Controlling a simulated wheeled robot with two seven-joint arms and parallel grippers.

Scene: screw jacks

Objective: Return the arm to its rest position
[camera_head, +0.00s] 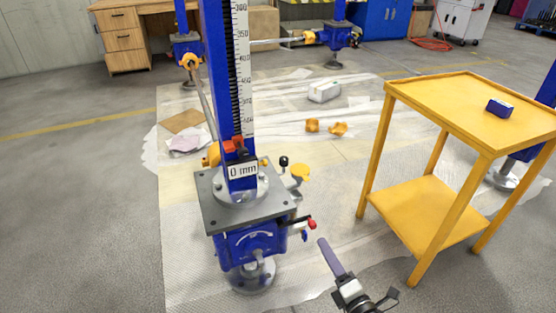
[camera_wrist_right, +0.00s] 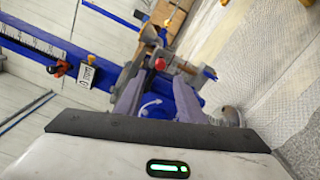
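My right gripper (camera_head: 326,248) is in front of and to the right of the near blue screw jack (camera_head: 245,242), clear of it in the head view. In the right wrist view its two fingers stand apart with a gap between them (camera_wrist_right: 157,95), and nothing is held. Beyond the fingers is the jack's blue gearbox with its dial mark. The jack has a red-knobbed lever (camera_head: 311,223), also seen in the right wrist view (camera_wrist_right: 160,63). Its ruled column carries a "0 mm" label (camera_head: 243,170) with a red pointer above. My left gripper is out of view.
A yellow two-shelf cart (camera_head: 425,217) stands right of my right gripper, with a small blue box (camera_head: 499,108) on top. More jacks stand behind. Plastic sheeting (camera_head: 320,170) covers the floor, with a white block (camera_head: 324,92) on it.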

